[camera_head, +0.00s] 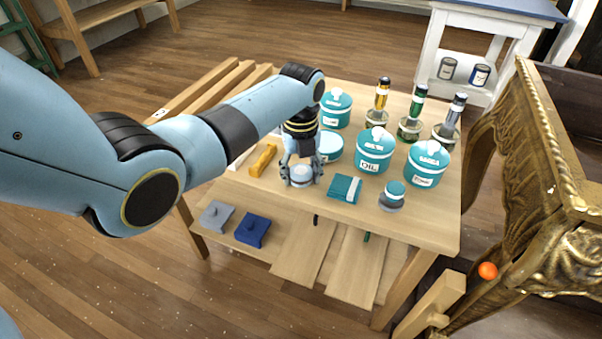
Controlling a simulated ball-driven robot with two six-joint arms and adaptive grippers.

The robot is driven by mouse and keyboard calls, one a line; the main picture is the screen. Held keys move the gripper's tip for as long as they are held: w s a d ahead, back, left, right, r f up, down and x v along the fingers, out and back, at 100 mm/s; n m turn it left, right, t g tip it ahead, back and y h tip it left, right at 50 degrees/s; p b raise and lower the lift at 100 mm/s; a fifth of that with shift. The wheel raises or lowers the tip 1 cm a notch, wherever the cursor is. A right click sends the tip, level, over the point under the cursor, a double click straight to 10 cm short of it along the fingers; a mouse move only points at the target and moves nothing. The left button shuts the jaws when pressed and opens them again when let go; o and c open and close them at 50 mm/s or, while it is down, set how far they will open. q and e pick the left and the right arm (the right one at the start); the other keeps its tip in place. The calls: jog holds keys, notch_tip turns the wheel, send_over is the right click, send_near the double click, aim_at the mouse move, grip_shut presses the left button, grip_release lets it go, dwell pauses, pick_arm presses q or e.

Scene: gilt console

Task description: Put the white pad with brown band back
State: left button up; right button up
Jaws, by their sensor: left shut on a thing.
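My left gripper (301,182) points down over the left-middle part of the wooden table (430,225). Its fingers are shut around a small round white pad (301,172) at the tabletop. My right gripper is not in view.
Teal jars (375,150) and a teal tin (328,147) stand close behind and right of the gripper. A teal folded cloth (345,189), small jar (392,196) and yellow block (263,160) lie nearby. Glass bottles (410,124) stand behind. The front right tabletop is clear.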

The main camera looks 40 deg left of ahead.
aim_at(301, 170)
pick_arm(q)
jog(key=shift+r, duration=0.1)
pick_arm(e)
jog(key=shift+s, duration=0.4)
pick_arm(q)
jog(key=o, duration=0.9)
jog(key=shift+o, duration=1)
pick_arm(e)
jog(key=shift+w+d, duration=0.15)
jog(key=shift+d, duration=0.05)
pick_arm(q)
jog(key=shift+r, duration=0.2)
notch_tip(301, 170, up, 12)
jog(key=p, duration=0.3)
jog(key=shift+f, duration=0.2)
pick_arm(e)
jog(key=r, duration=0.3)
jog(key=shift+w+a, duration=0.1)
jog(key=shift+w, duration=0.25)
